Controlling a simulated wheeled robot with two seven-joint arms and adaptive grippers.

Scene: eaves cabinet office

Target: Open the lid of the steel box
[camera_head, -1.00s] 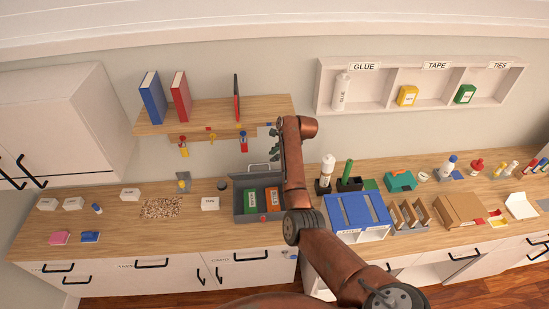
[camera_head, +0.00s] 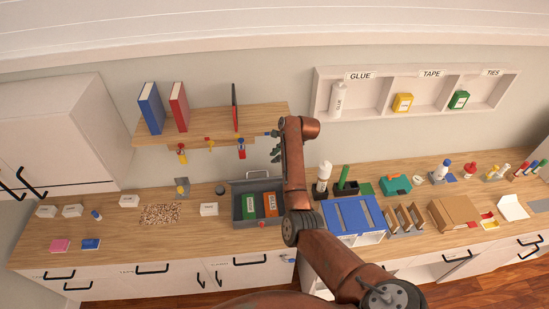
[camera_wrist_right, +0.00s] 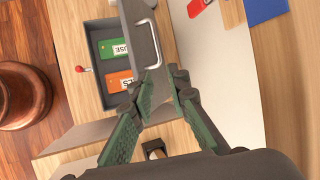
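The grey steel box (camera_head: 237,217) stands on the wooden counter. Its lid (camera_head: 262,185) is raised at the back, so the inside is open to view. A green labelled piece (camera_head: 248,206) and an orange one (camera_head: 270,204) lie inside. In the right wrist view the lid (camera_wrist_right: 141,32) and its pale handle (camera_wrist_right: 154,50) are just beyond my right gripper (camera_wrist_right: 165,80). Its green-padded fingers are apart, with nothing seen between them. In the head view my right gripper (camera_head: 276,148) is above and behind the box, partly hidden by its arm. My left gripper is not in view.
A shelf (camera_head: 215,117) with books hangs above the box. A white labelled block (camera_head: 209,209) is left of it.

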